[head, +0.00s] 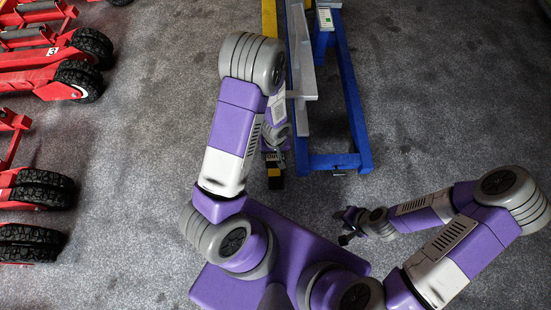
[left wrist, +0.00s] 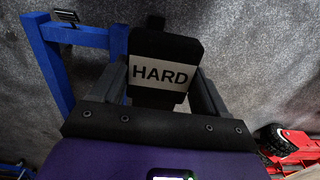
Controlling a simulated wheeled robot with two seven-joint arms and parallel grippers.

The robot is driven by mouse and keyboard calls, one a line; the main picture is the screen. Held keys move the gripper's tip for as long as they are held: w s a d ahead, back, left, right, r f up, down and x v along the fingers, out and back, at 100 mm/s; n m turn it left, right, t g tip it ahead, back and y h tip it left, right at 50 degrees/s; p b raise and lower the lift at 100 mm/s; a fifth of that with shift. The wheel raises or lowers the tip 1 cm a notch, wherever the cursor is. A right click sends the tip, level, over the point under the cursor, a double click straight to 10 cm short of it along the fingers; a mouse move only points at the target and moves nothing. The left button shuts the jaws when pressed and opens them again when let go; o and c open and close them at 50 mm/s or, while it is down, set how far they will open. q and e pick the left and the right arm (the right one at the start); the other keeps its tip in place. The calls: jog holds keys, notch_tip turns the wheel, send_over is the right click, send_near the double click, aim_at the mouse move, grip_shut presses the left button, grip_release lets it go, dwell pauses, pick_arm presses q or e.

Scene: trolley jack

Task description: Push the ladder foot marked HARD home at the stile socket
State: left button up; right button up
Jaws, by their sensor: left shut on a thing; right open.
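The ladder foot marked HARD (left wrist: 166,45) is a black block with a white label, and it sits between the two fingers of my left gripper (left wrist: 160,88) in the left wrist view. In the head view my left gripper (head: 274,160) is low beside the blue stand, partly hidden by my own arm. A grey ladder stile (head: 300,55) runs along the stand there. I cannot tell the stile socket apart, nor whether the foot touches it. My right gripper (head: 347,226) is open and empty, to the right, over bare floor.
The blue stand (head: 350,95) has a crossbar near my left gripper, and its frame shows at the left of the left wrist view (left wrist: 50,70). A yellow rail (head: 269,18) lies beside the stile. Red trolley jacks (head: 50,72) with black wheels line the left. Floor at right is clear.

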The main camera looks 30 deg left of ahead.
pick_arm(q)
jog(key=shift+w+a, duration=0.3)
jog(key=shift+w, duration=0.2)
jog(key=shift+w+a, duration=0.25)
jog(key=shift+w, duration=0.2)
dwell(1.1)
jog(key=shift+w+a, duration=0.2)
jog(key=shift+w, duration=0.1)
dwell(0.3)
jog(key=shift+w+a, duration=0.15)
jog(key=shift+w, duration=0.1)
jog(key=shift+w+a, duration=0.55)
jog(key=shift+w, duration=0.35)
jog(key=shift+w+a, duration=0.55)
jog(key=shift+w, duration=0.35)
jog(key=o, duration=1.1)
jog(key=shift+o, duration=0.2)
jog(key=shift+r+p, duration=1.4)
jog(key=shift+r, duration=2.4)
